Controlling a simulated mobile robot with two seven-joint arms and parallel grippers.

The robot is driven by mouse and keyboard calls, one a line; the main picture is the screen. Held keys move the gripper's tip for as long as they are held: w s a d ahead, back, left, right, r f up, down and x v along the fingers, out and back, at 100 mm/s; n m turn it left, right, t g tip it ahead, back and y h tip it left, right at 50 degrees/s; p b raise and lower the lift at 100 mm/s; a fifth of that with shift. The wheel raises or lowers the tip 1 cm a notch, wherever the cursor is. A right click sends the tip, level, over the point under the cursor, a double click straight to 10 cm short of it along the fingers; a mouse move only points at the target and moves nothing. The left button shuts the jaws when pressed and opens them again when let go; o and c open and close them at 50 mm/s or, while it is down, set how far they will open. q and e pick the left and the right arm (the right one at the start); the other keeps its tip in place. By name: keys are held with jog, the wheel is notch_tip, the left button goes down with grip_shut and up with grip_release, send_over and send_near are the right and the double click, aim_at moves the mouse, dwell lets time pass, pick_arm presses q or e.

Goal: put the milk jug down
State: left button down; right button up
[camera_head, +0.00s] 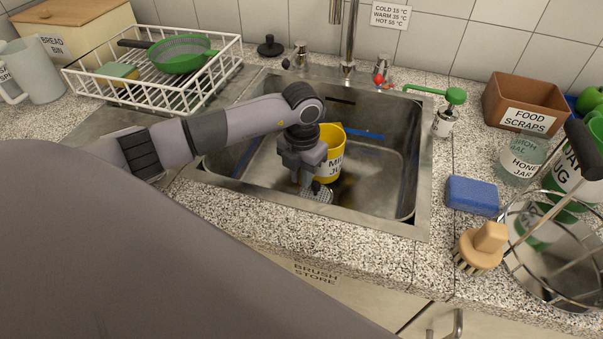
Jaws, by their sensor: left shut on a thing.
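The milk jug (335,143) is yellow with a partly visible "MILK JU..." label. It is upright inside the metal sink (424,190), near its middle. My left gripper (306,180) reaches down into the sink at the jug's near left side and is shut on the jug. The gripper hides the jug's left part and the grip itself. I cannot tell whether the jug's base touches the sink floor. My right gripper is not in view.
A white dish rack (212,86) with a green colander (178,54) stands at left. A tap (348,50) rises behind the sink. A blue sponge (472,195), wooden brush (482,248), wire caddy (545,250) and food scraps bin (525,102) crowd the right counter.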

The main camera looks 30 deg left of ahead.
pick_arm(q)
jog(key=shift+s+f, duration=0.2)
jog(key=shift+f, duration=0.25)
jog(key=c, duration=1.1)
grip_release()
jog(key=shift+f, duration=0.15)
jog(key=shift+o, duration=0.2)
jog(key=shift+w, duration=0.1)
jog(key=shift+r, duration=0.5)
notch_tip(320, 180, up, 13)
jog(key=shift+f, duration=0.15)
